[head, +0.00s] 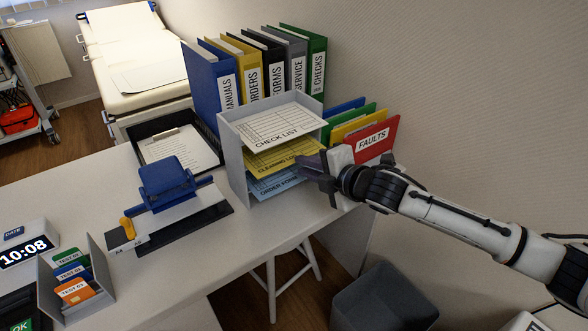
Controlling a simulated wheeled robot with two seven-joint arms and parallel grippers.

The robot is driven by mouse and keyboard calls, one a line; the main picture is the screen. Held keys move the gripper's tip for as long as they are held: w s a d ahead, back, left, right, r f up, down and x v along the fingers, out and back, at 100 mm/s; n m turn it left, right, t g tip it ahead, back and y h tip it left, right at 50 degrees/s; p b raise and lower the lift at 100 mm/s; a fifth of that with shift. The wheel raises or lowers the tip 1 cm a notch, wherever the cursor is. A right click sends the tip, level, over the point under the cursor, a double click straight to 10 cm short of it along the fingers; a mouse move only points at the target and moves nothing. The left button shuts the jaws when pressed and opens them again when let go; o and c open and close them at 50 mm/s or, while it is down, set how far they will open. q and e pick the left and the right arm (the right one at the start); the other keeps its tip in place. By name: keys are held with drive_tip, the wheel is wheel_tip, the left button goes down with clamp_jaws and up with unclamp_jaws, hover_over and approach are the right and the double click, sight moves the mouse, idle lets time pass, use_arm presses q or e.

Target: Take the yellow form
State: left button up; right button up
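The yellow form (272,158), with lettering that reads like "CLEANING LO…", lies on the middle level of a grey stacked paper tray (237,150). Its right end is partly hidden by my gripper. My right gripper (306,166) comes in from the right, with its dark fingers at the open front right corner of the tray, beside the yellow form. I cannot tell whether the fingers touch or hold the form, or how far apart they are. A white check list (272,128) lies on the level above, and a blue order form (272,184) below. My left gripper is not in view.
Upright binders (212,90) stand behind the tray. A red "FAULTS" folder (378,140) and other folders stand close behind my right gripper. A blue hole punch (168,182) and a black tray (150,128) are to the left. A grey bin (382,298) stands below the desk edge.

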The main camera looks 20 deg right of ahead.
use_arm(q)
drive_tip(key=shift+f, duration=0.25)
use_arm(e)
drive_tip(key=x, duration=0.3)
drive_tip(key=shift+w+a+f, duration=0.1)
drive_tip(key=shift+w+a, duration=0.1)
drive_tip(key=shift+w, duration=0.15)
drive_tip(key=shift+c, duration=0.5)
clamp_jaws()
use_arm(q)
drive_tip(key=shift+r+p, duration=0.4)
drive_tip(key=shift+p, duration=0.15)
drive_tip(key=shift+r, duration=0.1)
use_arm(e)
drive_tip(key=shift+s, duration=0.15)
